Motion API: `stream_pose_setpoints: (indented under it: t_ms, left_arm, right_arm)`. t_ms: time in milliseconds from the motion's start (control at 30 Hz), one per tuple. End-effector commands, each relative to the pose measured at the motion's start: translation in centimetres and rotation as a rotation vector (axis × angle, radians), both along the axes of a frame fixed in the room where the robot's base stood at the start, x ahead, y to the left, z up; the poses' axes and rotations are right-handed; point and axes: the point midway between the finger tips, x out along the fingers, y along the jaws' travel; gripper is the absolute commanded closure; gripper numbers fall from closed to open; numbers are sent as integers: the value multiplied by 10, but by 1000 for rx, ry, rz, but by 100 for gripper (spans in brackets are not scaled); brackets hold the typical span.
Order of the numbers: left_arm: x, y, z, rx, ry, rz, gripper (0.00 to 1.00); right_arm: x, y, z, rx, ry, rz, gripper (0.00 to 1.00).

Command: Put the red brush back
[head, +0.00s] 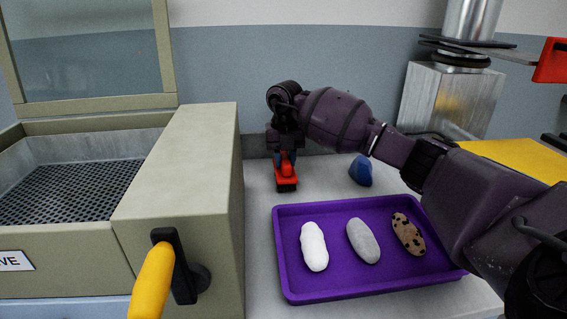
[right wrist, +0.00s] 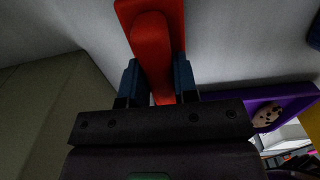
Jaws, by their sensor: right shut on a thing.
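The red brush (head: 286,176) stands on the grey bench at the back, just right of the beige machine housing. Its dark underside faces down, and it appears to touch the bench. My right gripper (head: 285,158) reaches down over it from above and is shut on its red handle. In the right wrist view the red brush (right wrist: 150,45) sits between the two blue fingers of the right gripper (right wrist: 155,82). My left gripper is not in view.
A purple tray (head: 283,252) with white, grey and brown speckled lumps lies in front. A blue object (head: 361,170) stands behind it. The beige machine (head: 185,170) with a yellow-handled lever (head: 152,283) is close on the left. A metal post (head: 445,100) stands at back right.

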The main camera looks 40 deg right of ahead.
Motion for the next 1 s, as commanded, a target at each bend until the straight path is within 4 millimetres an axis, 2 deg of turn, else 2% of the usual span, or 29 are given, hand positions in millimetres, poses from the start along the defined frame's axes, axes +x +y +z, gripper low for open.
stream_pose_setpoints:
  t_ms: [67,467,500,633,1000]
  left_arm:
    - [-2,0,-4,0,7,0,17]
    - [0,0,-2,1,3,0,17]
    - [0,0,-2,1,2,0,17]
    - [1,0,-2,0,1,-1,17]
    - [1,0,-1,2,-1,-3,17]
  right_arm:
    - [0,0,-11,1,3,1,95]
    - [0,0,-13,0,0,0,95]
    - [0,0,-13,1,1,0,68]
    - [0,0,-13,1,1,0,48]
    - [0,0,-8,0,-1,1,47]
